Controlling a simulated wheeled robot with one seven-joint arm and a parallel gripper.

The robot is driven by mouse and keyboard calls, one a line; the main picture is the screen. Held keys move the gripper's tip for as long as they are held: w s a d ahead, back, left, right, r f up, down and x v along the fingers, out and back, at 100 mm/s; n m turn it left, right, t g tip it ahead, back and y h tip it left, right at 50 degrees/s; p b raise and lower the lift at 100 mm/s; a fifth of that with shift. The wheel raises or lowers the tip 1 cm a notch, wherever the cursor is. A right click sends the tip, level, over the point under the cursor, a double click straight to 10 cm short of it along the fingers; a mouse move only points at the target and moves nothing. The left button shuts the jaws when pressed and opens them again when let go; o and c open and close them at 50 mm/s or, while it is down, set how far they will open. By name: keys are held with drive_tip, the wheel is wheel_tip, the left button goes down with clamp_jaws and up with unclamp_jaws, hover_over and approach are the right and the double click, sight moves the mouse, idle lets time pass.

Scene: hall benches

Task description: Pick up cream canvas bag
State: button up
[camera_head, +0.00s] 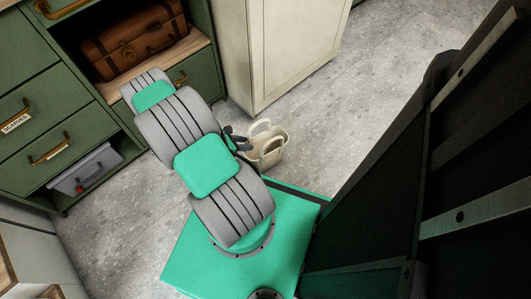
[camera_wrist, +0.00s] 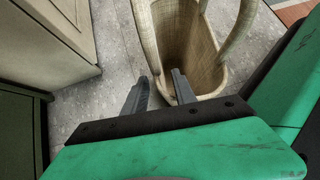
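The cream canvas bag (camera_head: 268,154) stands upright on the grey floor, just beyond my green base in the head view. Its two handles stand up. In the wrist view the bag (camera_wrist: 208,85) is close, with its open mouth facing the camera. My gripper (camera_wrist: 160,92) is open, with a gap between its two dark fingers. The left finger is outside the bag; the right finger overlaps its mouth. The near rim and left handle base lie between the fingertips in the picture. I cannot tell whether they touch. In the head view my gripper (camera_head: 238,141) is at the bag's left side, partly hidden.
A cream cabinet (camera_head: 285,50) stands behind the bag. A green drawer unit (camera_head: 60,120) is at the left, holding a brown suitcase (camera_head: 135,40) and a grey box (camera_head: 87,170). A dark slatted structure (camera_head: 430,170) fills the right. Floor right of the bag is clear.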

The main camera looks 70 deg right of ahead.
sight(252, 143)
drive_tip(key=b+x, duration=0.2)
drive_tip(key=x, duration=0.3)
drive_tip(key=shift+w+f, duration=0.1)
drive_tip(key=shift+c, duration=0.5)
clamp_jaws()
idle(0.7)
